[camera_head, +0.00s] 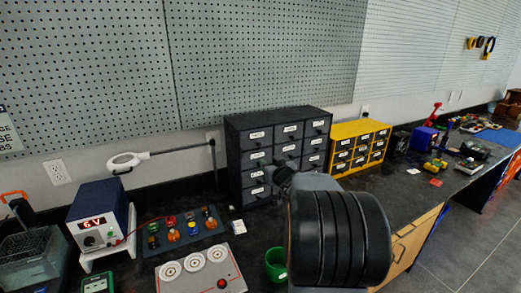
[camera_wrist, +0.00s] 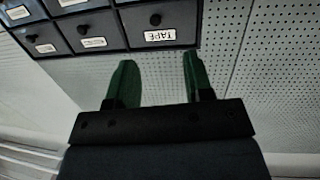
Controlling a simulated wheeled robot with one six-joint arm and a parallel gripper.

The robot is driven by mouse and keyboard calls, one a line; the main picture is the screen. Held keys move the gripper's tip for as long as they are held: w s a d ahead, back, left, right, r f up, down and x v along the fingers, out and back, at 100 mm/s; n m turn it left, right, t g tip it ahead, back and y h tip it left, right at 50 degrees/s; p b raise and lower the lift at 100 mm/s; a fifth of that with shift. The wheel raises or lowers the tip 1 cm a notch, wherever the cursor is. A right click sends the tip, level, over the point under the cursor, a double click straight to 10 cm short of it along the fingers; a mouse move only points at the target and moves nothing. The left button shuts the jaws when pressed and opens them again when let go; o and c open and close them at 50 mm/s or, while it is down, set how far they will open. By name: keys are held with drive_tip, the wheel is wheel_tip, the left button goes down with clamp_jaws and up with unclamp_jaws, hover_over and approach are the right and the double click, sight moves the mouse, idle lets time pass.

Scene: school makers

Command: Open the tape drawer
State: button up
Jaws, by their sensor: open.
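In the wrist view, a dark drawer (camera_wrist: 158,26) with a white TAPE label and a black round knob sits at the end of its row. It looks shut, flush with its neighbours. It belongs to the dark drawer cabinet (camera_head: 236,160) on the bench; in the head view the small labels are hard to read. My gripper (camera_wrist: 158,68) is open and empty, its two green fingers pointing toward the TAPE drawer, one on each side of its width, apart from the knob.
A yellow drawer cabinet (camera_head: 357,126) stands right of the dark one. A green cup (camera_head: 275,265), a grey panel with dials (camera_head: 200,271) and a blue power supply (camera_head: 99,214) stand on the bench in front and to the left. Pegboard (camera_head: 265,55) covers the wall behind.

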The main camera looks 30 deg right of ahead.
sight(260, 146)
drive_tip(key=shift+n+t+y, duration=0.4)
drive_tip(key=shift+t+y, duration=0.4)
drive_tip(key=shift+t, duration=0.1)
drive_tip(key=w+d, duration=0.1)
drive_tip(key=w, duration=0.3)
drive_tip(key=w+d+p, duration=0.1)
drive_tip(key=w+d, duration=0.1)
drive_tip(key=w, duration=0.3)
drive_tip(key=w+d+p, duration=0.1)
drive_tip(key=w, duration=0.3)
drive_tip(key=shift+w+d+f, duration=0.2)
drive_tip(key=shift+w+d, duration=0.05)
drive_tip(key=shift+d, duration=0.15)
clamp_jaws()
